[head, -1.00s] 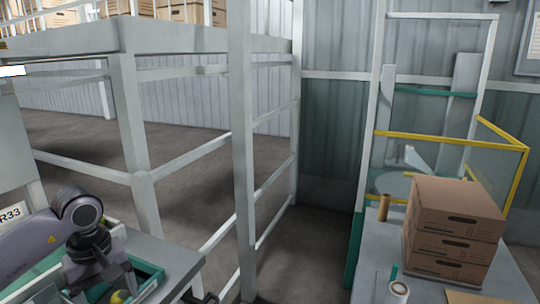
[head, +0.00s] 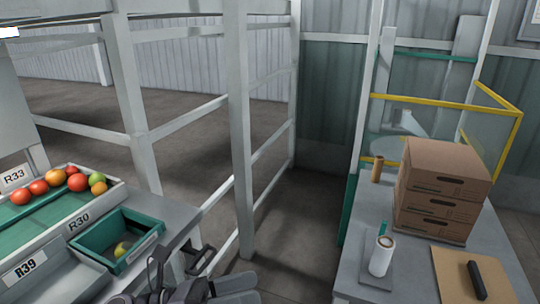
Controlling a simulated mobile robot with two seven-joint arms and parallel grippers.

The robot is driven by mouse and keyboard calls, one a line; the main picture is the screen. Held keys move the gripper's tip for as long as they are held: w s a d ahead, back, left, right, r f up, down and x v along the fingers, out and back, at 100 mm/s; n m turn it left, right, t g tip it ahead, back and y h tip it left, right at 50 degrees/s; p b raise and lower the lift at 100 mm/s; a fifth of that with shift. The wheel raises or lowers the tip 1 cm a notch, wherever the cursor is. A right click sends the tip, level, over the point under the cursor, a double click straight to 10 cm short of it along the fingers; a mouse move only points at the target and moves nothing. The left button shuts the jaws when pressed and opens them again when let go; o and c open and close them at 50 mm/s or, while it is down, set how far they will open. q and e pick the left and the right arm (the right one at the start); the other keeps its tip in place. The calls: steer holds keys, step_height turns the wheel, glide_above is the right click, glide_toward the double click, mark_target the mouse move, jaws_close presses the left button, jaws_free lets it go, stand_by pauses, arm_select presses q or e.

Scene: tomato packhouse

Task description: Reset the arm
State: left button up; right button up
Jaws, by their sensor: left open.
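My left gripper (head: 160,278) is low in the head view, at the bottom edge, just right of the green crate (head: 150,238). Its dark jaws are open, and I see nothing between them. Grey parts of my arm lie beside it, cut off by the bottom edge of the picture. The gripper is apart from the yellow-green tomato (head: 122,249), which lies in the green crate. My right gripper is not in view.
Several tomatoes (head: 57,178) lie on the sorting table at left, labelled R33, R30 and R39. A stack of cardboard boxes (head: 442,190), a white roll (head: 381,256) and a black tool (head: 477,281) are on the right table. Floor (head: 290,235) shows between the tables.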

arm_select(q)
steer(key=a+f+n+t+y, duration=0.5)
steer(key=n+t+y, duration=0.1)
steer(key=n, duration=0.9)
steer(key=a+f+n+t+y, duration=0.5)
steer(key=f+n+t+y, duration=0.15)
steer(key=n, duration=0.85)
steer(key=s+a+f+n+g+y, duration=0.2)
steer(key=s+f+n+g, duration=0.1)
steer(key=s+f+n, duration=0.2)
steer(key=s+a+f+n+g+y, duration=0.2)
steer(key=s+a+f+n+g, duration=0.1)
steer(key=s+f+n, duration=0.3)
step_height(320, 180, down, 2)
steer(key=shift+a+f+n, duration=0.2)
steer(key=shift+a+n, duration=0.1)
steer(key=shift+n, duration=0.5)
steer(key=shift+y, duration=0.25)
